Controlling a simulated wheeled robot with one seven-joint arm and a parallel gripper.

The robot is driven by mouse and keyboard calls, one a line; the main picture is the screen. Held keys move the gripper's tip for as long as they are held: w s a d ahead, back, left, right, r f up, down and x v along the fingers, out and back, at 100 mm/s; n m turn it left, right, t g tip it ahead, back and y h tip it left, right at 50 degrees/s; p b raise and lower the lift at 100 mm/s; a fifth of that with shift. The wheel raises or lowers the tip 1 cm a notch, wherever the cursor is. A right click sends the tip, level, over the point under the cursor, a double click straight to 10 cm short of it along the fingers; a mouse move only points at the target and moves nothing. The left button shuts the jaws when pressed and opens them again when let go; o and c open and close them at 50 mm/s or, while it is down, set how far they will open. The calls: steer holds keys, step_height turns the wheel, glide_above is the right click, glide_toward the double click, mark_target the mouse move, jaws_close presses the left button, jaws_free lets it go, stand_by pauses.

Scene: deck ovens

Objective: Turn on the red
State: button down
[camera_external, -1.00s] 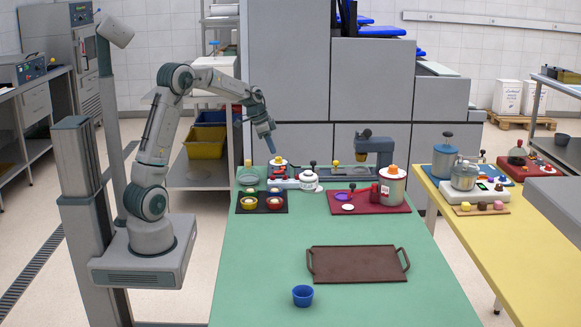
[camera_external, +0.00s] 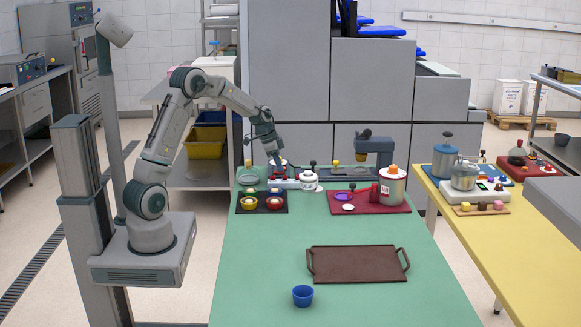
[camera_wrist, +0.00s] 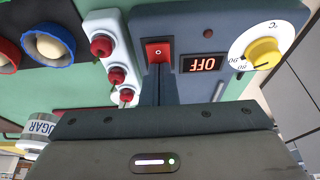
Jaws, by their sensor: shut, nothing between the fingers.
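A red rocker switch (camera_wrist: 158,51) with a small round mark sits on a dark blue-grey panel (camera_wrist: 195,22) in the wrist view. Beside it a display (camera_wrist: 203,63) reads OFF, upside down in the picture. Right of that is a white temperature dial with a yellow knob (camera_wrist: 263,53). My gripper (camera_wrist: 159,72) is shut and empty, its fingertips right at the lower edge of the switch; I cannot tell whether they touch it. In the external view my gripper (camera_external: 277,163) points down at the far left of the green table, and the switch cannot be made out there.
A white strip with several red knobs (camera_wrist: 102,46) lies left of the switch. A sugar jar (camera_external: 308,181) and a dark tray with bowls (camera_external: 240,207) are close by. A brown tray (camera_external: 357,264) and blue cup (camera_external: 303,296) stand nearer the front of the table.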

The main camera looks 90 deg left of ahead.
steer(key=shift+w+d+r+p, duration=0.1)
steer(key=shift+w+p, duration=0.05)
steer(key=shift+p, duration=0.35)
steer(key=shift+f+b, duration=0.3)
steer(key=shift+s+f+g+b, duration=0.15)
steer(key=shift+s+g+b, duration=0.25)
steer(key=shift+s, duration=0.65)
steer(key=s+v, duration=0.1)
steer(key=v, duration=1.3)
steer(key=shift+s+p, duration=0.3)
steer(key=shift+p, duration=0.15)
